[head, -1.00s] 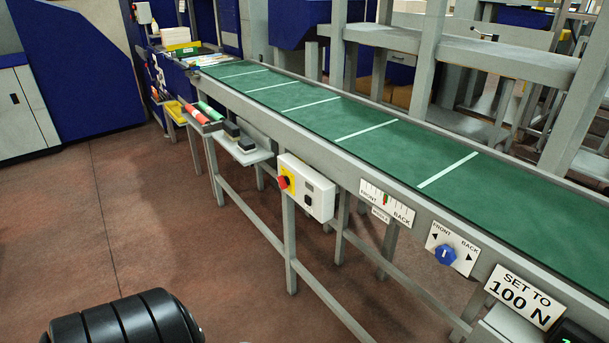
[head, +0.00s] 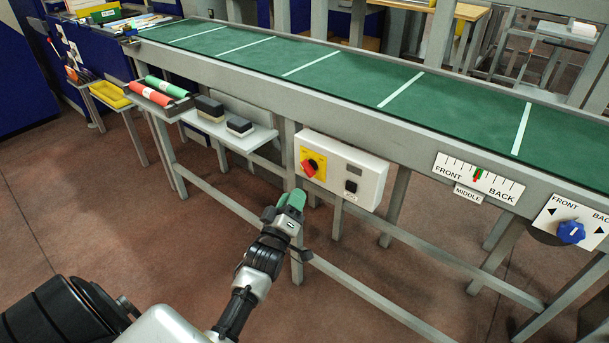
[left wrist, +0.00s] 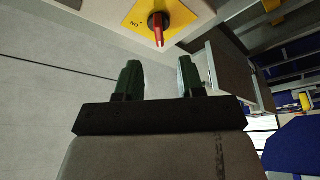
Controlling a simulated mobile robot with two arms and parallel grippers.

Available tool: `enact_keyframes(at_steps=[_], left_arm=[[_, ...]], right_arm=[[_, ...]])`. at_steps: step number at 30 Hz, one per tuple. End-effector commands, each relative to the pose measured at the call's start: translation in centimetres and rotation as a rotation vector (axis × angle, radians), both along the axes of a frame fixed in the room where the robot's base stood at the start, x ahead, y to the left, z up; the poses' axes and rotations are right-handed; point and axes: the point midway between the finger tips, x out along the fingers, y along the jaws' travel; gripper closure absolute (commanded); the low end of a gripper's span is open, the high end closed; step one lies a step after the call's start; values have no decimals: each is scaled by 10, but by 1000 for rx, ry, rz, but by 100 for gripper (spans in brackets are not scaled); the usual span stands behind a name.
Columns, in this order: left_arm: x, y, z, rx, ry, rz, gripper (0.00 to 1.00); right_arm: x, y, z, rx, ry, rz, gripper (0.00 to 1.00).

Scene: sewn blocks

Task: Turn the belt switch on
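The belt switch is a red rotary handle (head: 309,168) on a yellow plate (head: 320,158), at the left end of a white control box (head: 368,180) under the belt's near side. My left gripper (head: 285,203) is just below and left of the switch in the head view, apart from it. In the left wrist view the red handle (left wrist: 158,36) is on a black hub at the top, beyond the fingertips. The two green fingers of my left gripper (left wrist: 159,76) are spread with nothing between them. My right gripper is not in view.
The green conveyor belt (head: 350,75) runs above the box on a grey frame with legs. A side shelf (head: 230,131) holds two dark blocks. Red and green rolls lie in a tray (head: 152,97). A blue knob (head: 571,232) is at the right. Brown floor in front is open.

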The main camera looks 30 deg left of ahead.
Motion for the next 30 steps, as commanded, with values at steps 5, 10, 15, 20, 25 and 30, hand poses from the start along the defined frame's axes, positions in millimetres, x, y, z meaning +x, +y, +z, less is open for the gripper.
enact_keyframes(at_steps=[5,10,15,20,25,30], left_arm=[[35,7,11,1,0,0,62],[61,13,17,3,2,1,62],[76,15,21,2,2,0,62],[79,16,22,1,5,-1,62],[79,16,21,2,5,-1,62],[79,16,21,2,5,-1,86]], right_arm=[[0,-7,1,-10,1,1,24],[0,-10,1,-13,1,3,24],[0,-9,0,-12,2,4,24],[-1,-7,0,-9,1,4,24],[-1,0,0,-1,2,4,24],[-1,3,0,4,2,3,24]])
